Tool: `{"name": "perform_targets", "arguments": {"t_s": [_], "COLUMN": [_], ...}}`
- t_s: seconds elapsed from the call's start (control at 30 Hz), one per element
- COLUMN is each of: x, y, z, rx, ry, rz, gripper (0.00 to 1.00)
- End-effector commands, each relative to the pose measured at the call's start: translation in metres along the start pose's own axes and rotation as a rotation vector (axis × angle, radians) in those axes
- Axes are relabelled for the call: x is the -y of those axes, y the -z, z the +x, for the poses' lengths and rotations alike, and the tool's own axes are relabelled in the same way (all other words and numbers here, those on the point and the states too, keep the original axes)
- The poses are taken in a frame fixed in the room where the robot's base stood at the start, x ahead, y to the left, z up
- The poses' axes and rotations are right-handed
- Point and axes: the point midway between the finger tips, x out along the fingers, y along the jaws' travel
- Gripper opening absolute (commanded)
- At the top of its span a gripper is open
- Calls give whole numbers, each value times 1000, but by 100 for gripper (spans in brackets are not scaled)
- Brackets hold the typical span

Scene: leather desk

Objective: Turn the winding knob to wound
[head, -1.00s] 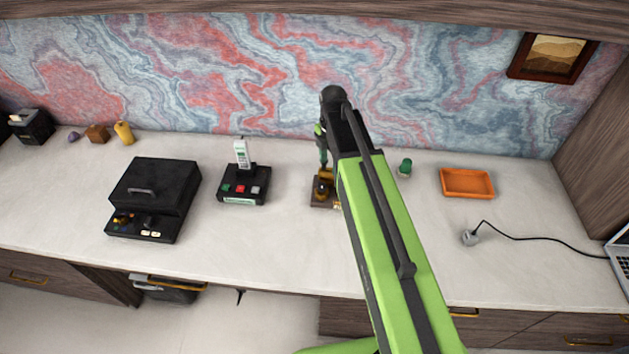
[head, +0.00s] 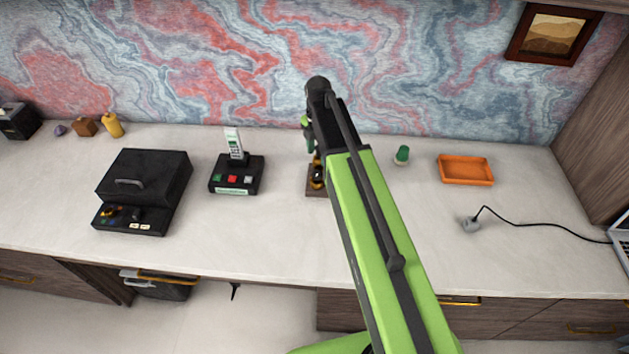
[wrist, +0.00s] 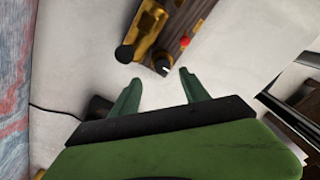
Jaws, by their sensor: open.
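The winding device is a small wooden base with brass parts. In the head view it (head: 316,188) stands on the desk, partly hidden behind my arm. In the wrist view the wooden base (wrist: 201,14) carries a black knob with a white mark (wrist: 163,66), a black round-ended handle (wrist: 124,53) and a small red button (wrist: 184,41). Which part is the winding knob is not labelled legibly. My gripper (wrist: 160,85) is open and empty, its two green fingers apart, with the white-marked knob just beyond and between the tips. In the head view the fingers are mostly hidden by my arm.
A black phone base (head: 236,177) and a black lidded box (head: 145,185) stand to the left. A green knobbed object (head: 401,156), an orange tray (head: 465,170) and a grey plug with a cable (head: 469,225) lie to the right. The desk front is clear.

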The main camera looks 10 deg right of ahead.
Motion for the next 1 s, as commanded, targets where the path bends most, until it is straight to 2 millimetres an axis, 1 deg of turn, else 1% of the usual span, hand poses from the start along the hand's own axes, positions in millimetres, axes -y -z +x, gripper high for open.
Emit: {"name": "perform_targets", "arguments": {"t_s": [0.03,0.3,0.4,0.5,0.73,0.77,1.0], "x": [0,1,1,1,1,1,1], "y": [0,-1,-1,-1,-2,-2,-2], "z": [22,75,87,91,88,88,88], "rx": [0,0,0,0,0,0,0], "ry": [0,0,0,0,0,0,0], "rz": [1,2,2,2,3,3,3], "gripper": [53,53,53,53,53,52,21]}}
